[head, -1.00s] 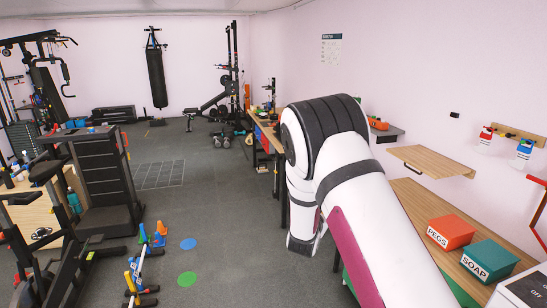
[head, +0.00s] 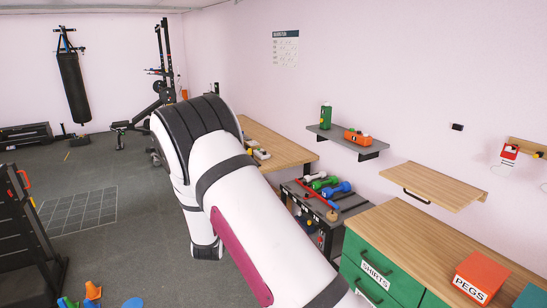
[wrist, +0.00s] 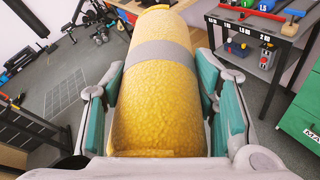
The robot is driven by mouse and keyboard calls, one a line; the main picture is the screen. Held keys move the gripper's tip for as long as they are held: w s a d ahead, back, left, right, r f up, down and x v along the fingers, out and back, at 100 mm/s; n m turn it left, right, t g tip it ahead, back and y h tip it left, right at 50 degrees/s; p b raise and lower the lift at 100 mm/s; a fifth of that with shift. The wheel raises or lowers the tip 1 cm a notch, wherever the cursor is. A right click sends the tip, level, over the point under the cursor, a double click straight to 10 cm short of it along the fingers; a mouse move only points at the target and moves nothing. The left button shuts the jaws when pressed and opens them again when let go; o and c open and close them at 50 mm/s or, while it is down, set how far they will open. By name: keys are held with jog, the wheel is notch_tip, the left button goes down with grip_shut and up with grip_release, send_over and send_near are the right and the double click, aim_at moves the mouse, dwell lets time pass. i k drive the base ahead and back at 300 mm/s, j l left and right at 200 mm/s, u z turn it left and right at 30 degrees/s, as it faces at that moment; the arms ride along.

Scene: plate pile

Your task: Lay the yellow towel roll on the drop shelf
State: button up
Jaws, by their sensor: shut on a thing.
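The yellow towel roll (wrist: 155,105) fills the middle of the wrist view, with a grey band around it. My gripper (wrist: 160,82) is shut on it, with one green-padded finger on each side. The roll points away from the wrist camera. The roll and gripper are not visible in the head view; my white arm covers the middle there. A bare wooden wall shelf (head: 433,185), with a dark handle at its front, looks like the drop shelf. It is to the right of my arm in the head view.
A grey wall shelf (head: 348,140) holds a green bottle and an orange item. Below stands a dumbbell rack (head: 345,208). A green-drawered cabinet (head: 385,275) with a wooden top carries an orange PEGS box (head: 480,275). Open floor (head: 120,240) lies left.

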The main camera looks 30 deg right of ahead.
aim_at(413, 175)
jog(key=i+u, duration=0.1)
jog(key=i, duration=1.1)
jog(key=i+l, duration=0.1)
jog(key=i, duration=1.1)
jog(key=i+j+z, duration=0.1)
jog(key=z, duration=0.25)
jog(key=i+j+z, duration=0.1)
jog(key=z, duration=0.7)
jog(key=i+j+z, duration=0.1)
jog(key=z, duration=0.3)
jog(key=j+z, duration=0.15)
jog(key=z, duration=0.3)
jog(key=j+z, duration=0.1)
jog(key=z, duration=0.35)
jog(key=i+j, duration=0.05)
